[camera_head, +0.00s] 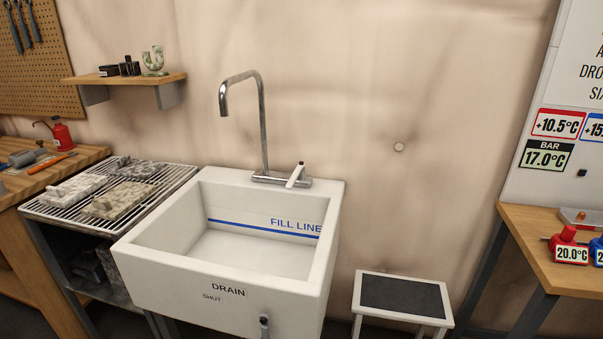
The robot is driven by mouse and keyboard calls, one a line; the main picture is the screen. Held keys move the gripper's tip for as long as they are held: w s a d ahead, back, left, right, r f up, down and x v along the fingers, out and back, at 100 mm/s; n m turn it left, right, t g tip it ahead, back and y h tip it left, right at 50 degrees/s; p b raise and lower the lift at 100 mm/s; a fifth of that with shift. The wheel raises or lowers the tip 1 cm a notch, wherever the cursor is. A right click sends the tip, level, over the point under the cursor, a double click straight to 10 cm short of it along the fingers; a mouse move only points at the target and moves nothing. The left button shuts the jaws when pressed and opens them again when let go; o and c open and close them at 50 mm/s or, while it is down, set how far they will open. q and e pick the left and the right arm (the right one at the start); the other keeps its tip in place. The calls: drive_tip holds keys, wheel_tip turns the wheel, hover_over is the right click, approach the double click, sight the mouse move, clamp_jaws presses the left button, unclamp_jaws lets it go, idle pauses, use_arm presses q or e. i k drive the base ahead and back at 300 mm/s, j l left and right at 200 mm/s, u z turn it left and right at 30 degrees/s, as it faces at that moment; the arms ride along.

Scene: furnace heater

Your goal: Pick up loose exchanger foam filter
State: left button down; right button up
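Several flat, rough slabs that look like foam pieces lie on a wire rack left of the sink. One is pale grey-white (76,190), one is beige-green (118,200), and a darker grey one (138,168) lies behind them. I cannot tell which of them, if any, is the loose exchanger foam filter. Neither of my grippers is in view.
A white sink (225,285) with a tall faucet (262,130) stands in the middle. The wire rack (165,195) adjoins it. A wooden bench (20,190) is at the left, a low stool (402,296) and another bench (540,235) at the right.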

sight(114, 205)
drive_tip(key=j+z, duration=0.25)
drive_tip(key=j, duration=0.65)
drive_tip(key=j+z, duration=0.25)
drive_tip(key=j, duration=0.65)
drive_tip(key=j+z, duration=0.25)
drive_tip(key=j, duration=0.65)
